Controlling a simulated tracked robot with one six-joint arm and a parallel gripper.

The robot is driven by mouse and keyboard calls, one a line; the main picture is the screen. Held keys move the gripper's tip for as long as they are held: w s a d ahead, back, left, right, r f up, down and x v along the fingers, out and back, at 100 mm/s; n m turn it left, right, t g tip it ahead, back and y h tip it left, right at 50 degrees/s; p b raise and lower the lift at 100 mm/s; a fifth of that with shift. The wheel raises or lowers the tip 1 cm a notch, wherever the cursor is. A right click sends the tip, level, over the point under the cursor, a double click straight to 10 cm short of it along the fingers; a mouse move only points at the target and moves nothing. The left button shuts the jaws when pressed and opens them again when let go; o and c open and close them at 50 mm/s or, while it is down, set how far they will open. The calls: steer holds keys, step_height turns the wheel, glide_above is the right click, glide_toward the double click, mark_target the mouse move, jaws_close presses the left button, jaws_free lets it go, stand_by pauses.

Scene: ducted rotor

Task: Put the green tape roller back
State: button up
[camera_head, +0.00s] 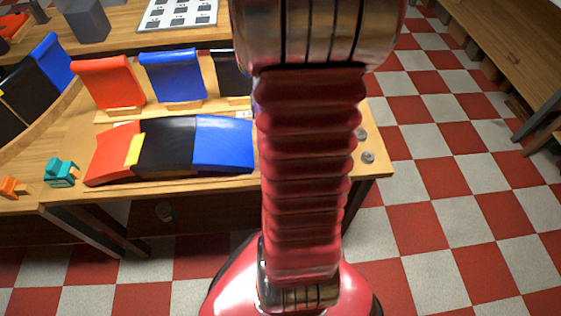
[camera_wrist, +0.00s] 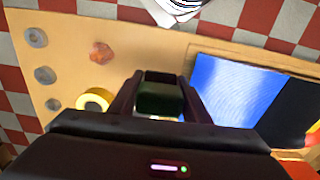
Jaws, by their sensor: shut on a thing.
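In the wrist view my gripper (camera_wrist: 160,84) has its two dark fingers on either side of a dark green block-like thing (camera_wrist: 160,100), which looks like the green tape roller. The jaws are shut on it, over the light wooden table (camera_wrist: 130,40). I cannot tell its height above the wood. In the head view my red arm covers the gripper and the held thing. A teal-green thing with an orange part (camera_head: 60,172) stands at the left of the table in the head view.
A yellow ring (camera_wrist: 95,100), an orange-red piece (camera_wrist: 100,52) and grey discs (camera_wrist: 45,75) lie left of the gripper in the wrist view. A blue and black curved panel (camera_wrist: 235,88) lies to the right. More panels (camera_head: 108,82) stand behind on the table.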

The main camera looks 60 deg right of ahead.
steer(key=shift+s+d, duration=0.15)
steer(key=shift+s, duration=0.3)
steer(key=shift+f, duration=0.1)
steer(key=shift+w+f, duration=0.1)
steer(key=shift+f, duration=2.8)
steer(key=shift+f, duration=2.05)
steer(key=shift+f, duration=0.1)
steer(key=o, duration=1.2)
